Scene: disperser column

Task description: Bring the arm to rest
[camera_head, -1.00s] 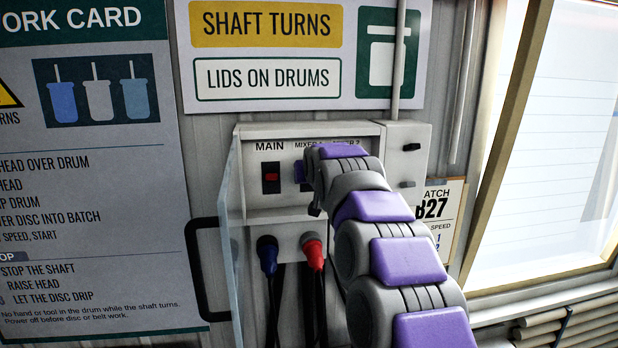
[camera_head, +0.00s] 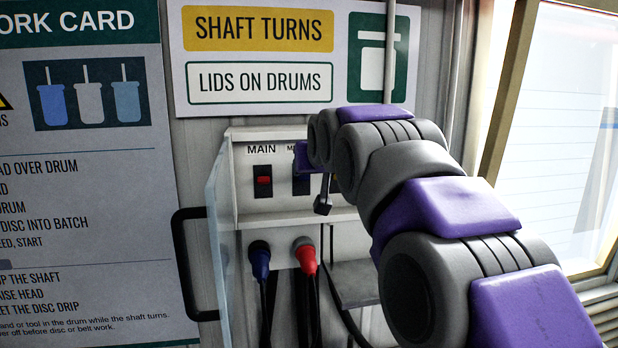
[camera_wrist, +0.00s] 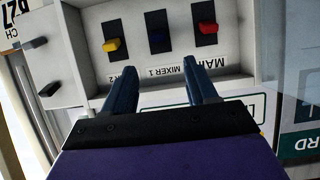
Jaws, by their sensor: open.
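My arm (camera_head: 450,215) reaches from the lower right of the head view toward a pale control panel. My gripper (camera_wrist: 159,65) is open and empty in the wrist view, its two dark fingers apart in front of the panel. One dark finger shows in the head view (camera_head: 323,195), below a purple part of my arm. The red MAIN switch (camera_head: 264,181) also shows in the head view. My arm hides the panel's right side there.
A clear open cover (camera_head: 220,235) stands at the panel's left edge, beside a black handle (camera_head: 190,265). A blue plug (camera_head: 259,260) and a red plug (camera_head: 305,256) with cables hang below. A work card (camera_head: 85,200) is on the left wall, a bright window (camera_head: 570,150) at right.

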